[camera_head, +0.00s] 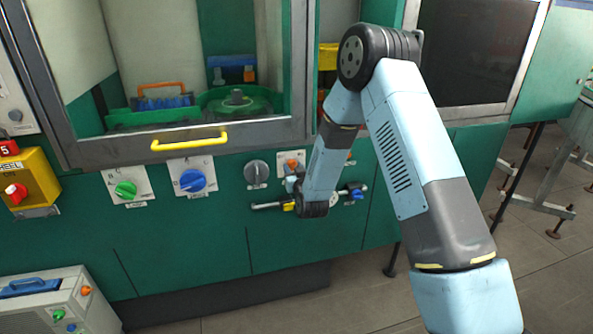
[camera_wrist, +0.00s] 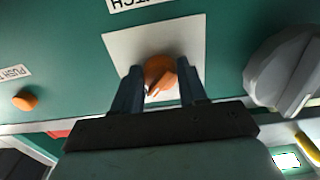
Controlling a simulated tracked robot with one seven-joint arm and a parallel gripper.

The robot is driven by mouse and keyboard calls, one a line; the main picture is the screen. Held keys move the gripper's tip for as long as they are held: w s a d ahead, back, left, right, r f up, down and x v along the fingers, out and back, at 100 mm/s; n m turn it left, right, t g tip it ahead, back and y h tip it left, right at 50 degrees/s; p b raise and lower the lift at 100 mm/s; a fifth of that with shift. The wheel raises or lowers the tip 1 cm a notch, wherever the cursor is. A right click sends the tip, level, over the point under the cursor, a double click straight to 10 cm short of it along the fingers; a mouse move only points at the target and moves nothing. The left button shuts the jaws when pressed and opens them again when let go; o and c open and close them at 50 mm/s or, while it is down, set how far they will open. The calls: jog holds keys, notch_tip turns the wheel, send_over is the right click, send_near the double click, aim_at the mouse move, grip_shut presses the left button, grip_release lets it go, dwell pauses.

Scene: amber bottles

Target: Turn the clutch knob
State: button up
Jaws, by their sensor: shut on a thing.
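The clutch knob (camera_wrist: 160,70) is orange and sits on a white square plate (camera_wrist: 118,45) on the green machine front. A label ending in "TCH" shows upside down above it in the wrist view. My gripper (camera_wrist: 158,85) has one dark finger on each side of the knob and is shut on it. In the head view the orange knob (camera_head: 291,161) shows on its plate just above my wrist, which partly covers that area. My fingers are hard to make out there.
A grey knob (camera_head: 256,173) is close beside the clutch plate; it also shows in the wrist view (camera_wrist: 283,75). A rail with yellow and blue ends (camera_head: 268,206) lies below. Green (camera_head: 126,189) and blue (camera_head: 193,180) knobs and a yellow door handle (camera_head: 189,140) are further left.

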jog(key=shift+c, duration=1.4)
jog(key=shift+d+f, duration=0.1)
jog(key=shift+d, duration=0.2)
jog(key=shift+c, duration=0.4)
jog(key=shift+a, duration=0.1)
jog(key=shift+n, duration=0.4)
jog(key=shift+a+r+n, duration=0.1)
jog(key=shift+r+n, duration=0.05)
jog(key=shift+n, duration=4.1)
jog(key=shift+r+n, duration=0.1)
jog(key=shift+n, duration=4.15)
jog(key=shift+f, duration=0.1)
